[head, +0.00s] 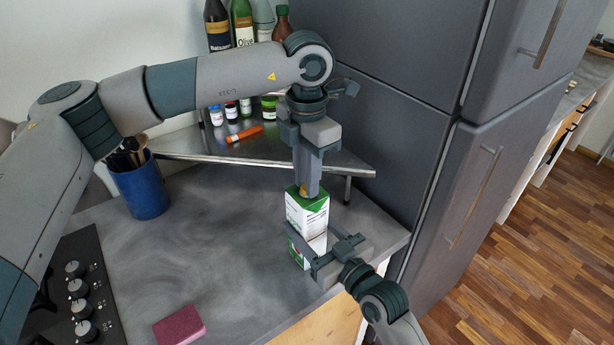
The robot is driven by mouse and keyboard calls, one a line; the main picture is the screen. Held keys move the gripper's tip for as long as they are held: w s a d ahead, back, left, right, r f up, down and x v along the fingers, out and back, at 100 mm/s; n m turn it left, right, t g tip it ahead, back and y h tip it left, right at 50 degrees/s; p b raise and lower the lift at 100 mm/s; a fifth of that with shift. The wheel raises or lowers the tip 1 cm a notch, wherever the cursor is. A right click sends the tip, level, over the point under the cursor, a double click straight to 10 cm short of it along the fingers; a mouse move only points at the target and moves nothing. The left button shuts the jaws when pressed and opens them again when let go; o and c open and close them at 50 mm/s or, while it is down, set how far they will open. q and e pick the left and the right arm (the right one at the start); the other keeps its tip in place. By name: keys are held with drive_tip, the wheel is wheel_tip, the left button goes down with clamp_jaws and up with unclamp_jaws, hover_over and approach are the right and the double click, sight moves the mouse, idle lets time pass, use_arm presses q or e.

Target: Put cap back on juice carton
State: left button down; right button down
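The juice carton (308,218), white with green bands, stands upright near the counter's right front edge. My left gripper (304,186) points straight down over the carton top. Its fingers are close together on a small yellow-orange cap (302,189), which is mostly hidden by them. The cap is at the carton top; I cannot tell whether it is seated or just above the spout. My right gripper (317,247) comes from the lower right. Its fingers lie on either side of the carton's lower half and appear closed on it.
A metal corner shelf (270,152) with jars, an orange tube and bottles stands behind. A blue utensil holder (141,188) and the stove knobs (78,288) are left. A pink sponge (180,326) lies in front. The grey fridge (400,130) is close on the right.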

use_arm(q)
drive_tip(key=c, duration=1.5)
unclamp_jaws()
wheel_tip(320, 180, up, 12)
use_arm(e)
drive_tip(key=c, duration=0.6)
unclamp_jaws()
drive_tip(key=shift+s+d, duration=0.1)
